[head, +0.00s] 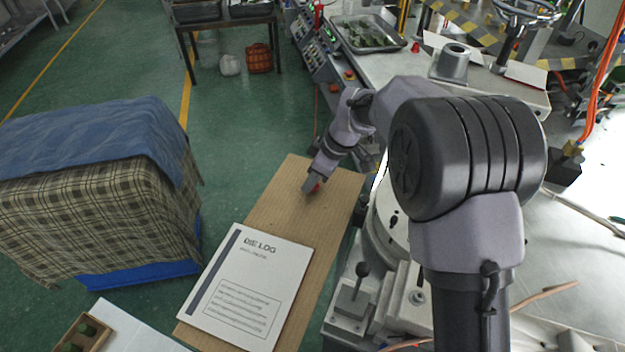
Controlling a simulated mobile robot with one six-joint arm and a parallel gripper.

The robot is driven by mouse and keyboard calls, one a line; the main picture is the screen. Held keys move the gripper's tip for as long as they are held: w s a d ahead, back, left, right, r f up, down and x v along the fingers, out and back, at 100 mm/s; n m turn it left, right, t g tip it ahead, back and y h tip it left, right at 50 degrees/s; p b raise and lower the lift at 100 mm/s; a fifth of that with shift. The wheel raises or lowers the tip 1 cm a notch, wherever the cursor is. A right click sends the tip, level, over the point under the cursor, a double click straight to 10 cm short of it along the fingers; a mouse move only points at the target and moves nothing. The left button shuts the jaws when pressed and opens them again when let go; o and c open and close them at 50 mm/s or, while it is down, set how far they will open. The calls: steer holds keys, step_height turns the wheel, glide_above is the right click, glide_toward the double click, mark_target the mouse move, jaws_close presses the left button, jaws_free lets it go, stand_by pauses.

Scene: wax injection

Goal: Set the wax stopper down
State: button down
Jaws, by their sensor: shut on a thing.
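My gripper (312,187) hangs at the end of my arm above the far part of a brown board (268,218), pointing down and left.
A white DIE LOG book (246,283) lies on the near part of the board. A cloth-covered stack (95,190) stands to the left. A machine with a lever (357,285) stands to the right. The board is bare between book and gripper.

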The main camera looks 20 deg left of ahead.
steer(key=c, duration=1.5)
jaws_free()
steer(key=shift+f, duration=0.1)
steer(key=o, duration=0.5)
steer(key=shift+c, duration=0.2)
